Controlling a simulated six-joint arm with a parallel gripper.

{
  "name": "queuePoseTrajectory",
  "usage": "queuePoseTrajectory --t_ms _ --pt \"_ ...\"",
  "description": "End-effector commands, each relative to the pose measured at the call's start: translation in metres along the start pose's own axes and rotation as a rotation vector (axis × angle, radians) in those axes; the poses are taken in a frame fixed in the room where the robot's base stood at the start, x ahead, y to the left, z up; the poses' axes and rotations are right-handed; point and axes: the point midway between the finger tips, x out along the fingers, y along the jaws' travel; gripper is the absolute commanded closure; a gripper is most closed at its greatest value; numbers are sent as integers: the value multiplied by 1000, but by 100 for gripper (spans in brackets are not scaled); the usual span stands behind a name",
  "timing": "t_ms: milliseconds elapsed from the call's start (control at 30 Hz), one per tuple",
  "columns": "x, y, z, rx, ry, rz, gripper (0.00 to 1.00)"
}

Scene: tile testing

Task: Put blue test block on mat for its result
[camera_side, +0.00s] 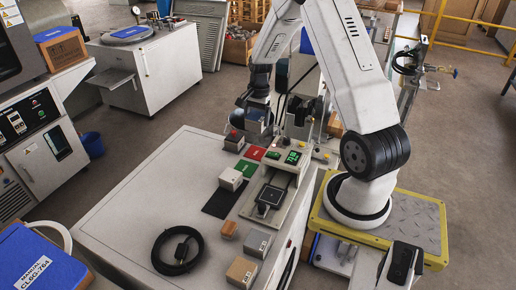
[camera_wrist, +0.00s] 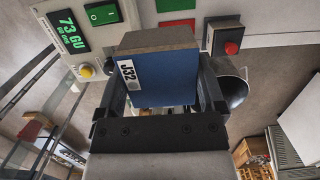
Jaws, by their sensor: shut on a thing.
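My gripper (camera_wrist: 163,78) is shut on the blue test block (camera_wrist: 165,82), which has a white label reading J32 and a grey-brown face at its top. In the side view my gripper (camera_side: 257,122) holds the block (camera_side: 255,115) in the air, beyond the far end of the mats. The red mat (camera_side: 255,153) and green mat (camera_side: 245,168) lie on the white bench beside the tester. A black mat (camera_side: 216,205) lies nearer the camera. A pale block (camera_side: 231,179) sits at its far end.
The tester (camera_side: 292,157) has a lit green display (camera_wrist: 68,31), reading about 73 GU. A red-button box (camera_side: 234,141) stands near the mats. Several loose blocks (camera_side: 258,243) and a coiled black cable (camera_side: 178,250) lie on the near bench (camera_side: 135,205). The bench's left side is clear.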

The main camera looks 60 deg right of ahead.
Motion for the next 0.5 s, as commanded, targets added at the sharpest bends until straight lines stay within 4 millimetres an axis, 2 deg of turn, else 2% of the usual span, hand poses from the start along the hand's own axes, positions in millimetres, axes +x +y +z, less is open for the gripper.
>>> queuePoseTrajectory --t_ms 100,433,500 --pt "-2 -11 -20 2 2 1 100" --pt "-8 -32 -62 6 9 7 100" --pt "14 -30 -62 6 4 11 100"
